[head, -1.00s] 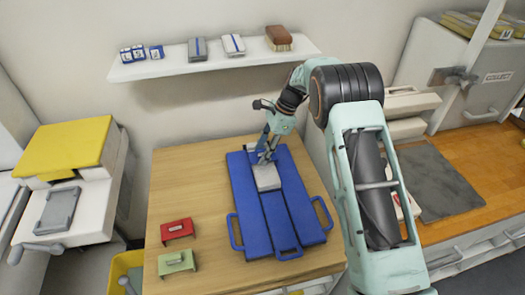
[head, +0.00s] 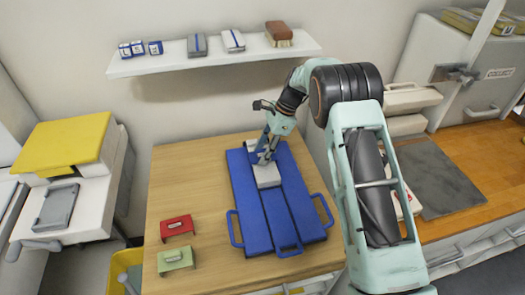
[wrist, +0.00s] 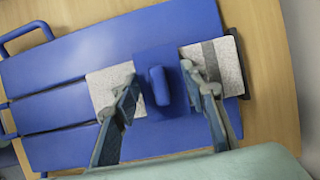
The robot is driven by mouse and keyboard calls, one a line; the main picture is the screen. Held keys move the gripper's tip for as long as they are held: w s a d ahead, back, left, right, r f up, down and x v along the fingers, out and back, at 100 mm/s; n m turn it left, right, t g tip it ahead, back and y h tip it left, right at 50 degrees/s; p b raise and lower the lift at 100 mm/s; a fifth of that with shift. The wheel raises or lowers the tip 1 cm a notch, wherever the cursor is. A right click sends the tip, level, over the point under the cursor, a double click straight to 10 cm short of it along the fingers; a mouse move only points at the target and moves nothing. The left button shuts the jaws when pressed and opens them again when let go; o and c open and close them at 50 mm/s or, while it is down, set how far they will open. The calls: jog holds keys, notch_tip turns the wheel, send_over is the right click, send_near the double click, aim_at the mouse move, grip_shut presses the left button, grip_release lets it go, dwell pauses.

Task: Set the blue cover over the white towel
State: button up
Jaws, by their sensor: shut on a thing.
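A blue three-panel board (head: 245,215) with loop handles lies on the wooden table. The white towel (head: 266,176) lies across its far middle; in the wrist view the towel (wrist: 225,60) shows a grey stripe and sticks out on both sides of the blue cover. The blue cover (wrist: 158,125) has an upright handle and lies across the towel's middle.
A red piece (head: 177,227) and a green piece (head: 176,260), each with a handle, stand on the table's left. The table left of the board is otherwise clear.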

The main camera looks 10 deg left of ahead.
jog(key=o, duration=0.9)
jog(key=shift+c, duration=0.2)
jog(key=shift+o, duration=0.4)
jog(key=o, duration=0.3)
jog(key=shift+o, duration=0.2)
jog(key=shift+r+p, duration=2.2)
jog(key=shift+r, duration=1.3)
